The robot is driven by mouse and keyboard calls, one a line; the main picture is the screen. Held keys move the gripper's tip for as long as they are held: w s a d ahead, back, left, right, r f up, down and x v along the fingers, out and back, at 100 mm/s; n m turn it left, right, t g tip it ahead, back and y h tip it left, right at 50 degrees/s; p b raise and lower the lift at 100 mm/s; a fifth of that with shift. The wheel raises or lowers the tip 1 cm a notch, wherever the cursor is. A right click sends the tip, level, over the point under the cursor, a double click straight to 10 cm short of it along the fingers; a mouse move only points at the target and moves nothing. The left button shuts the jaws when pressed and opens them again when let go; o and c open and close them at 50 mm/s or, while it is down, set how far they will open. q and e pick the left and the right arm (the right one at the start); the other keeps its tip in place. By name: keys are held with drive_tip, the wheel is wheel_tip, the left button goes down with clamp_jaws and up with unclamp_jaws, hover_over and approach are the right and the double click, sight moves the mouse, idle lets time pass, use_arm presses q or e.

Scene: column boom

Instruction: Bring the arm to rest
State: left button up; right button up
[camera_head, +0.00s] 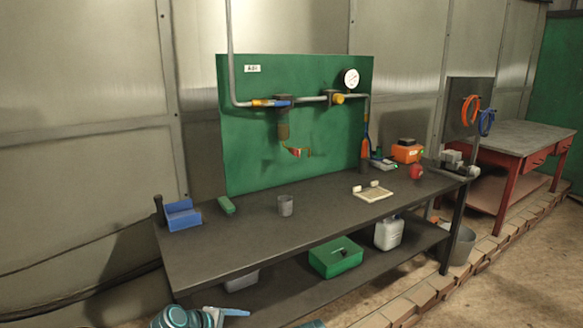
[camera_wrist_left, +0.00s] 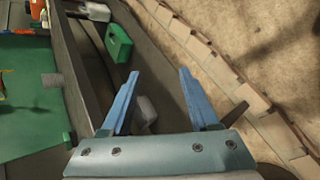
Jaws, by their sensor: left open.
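My left gripper (camera_wrist_left: 159,72) is open and empty in the left wrist view. Its two blue fingers stand apart, with the bench's lower shelf and the floor beyond them. In the head view my left arm (camera_head: 172,318) shows only partly at the bottom edge, in front of the dark workbench (camera_head: 240,247). A blue finger of the left gripper (camera_head: 235,312) shows there, low and near the bench's front left. Nothing visible touches the fingers.
A green case (camera_head: 335,258) and white jug (camera_head: 389,233) stand on the lower shelf. A green pipe panel (camera_head: 240,140) rises behind. Open floor (camera_head: 490,285) lies right.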

use_arm(q)
drive_tip(key=s+d+f+m+g+y, duration=0.4)
drive_tip(key=s+m, duration=0.3)
drive_tip(key=m, duration=0.2)
drive_tip(key=s+d+f+m+g+y, duration=0.4)
drive_tip(key=s+m, duration=0.4)
wheel_tip(320, 180, up, 13)
drive_tip(key=p, duration=1.3)
drive_tip(key=shift+s+a+r+m, duration=0.15)
drive_tip(key=shift+m, duration=0.15)
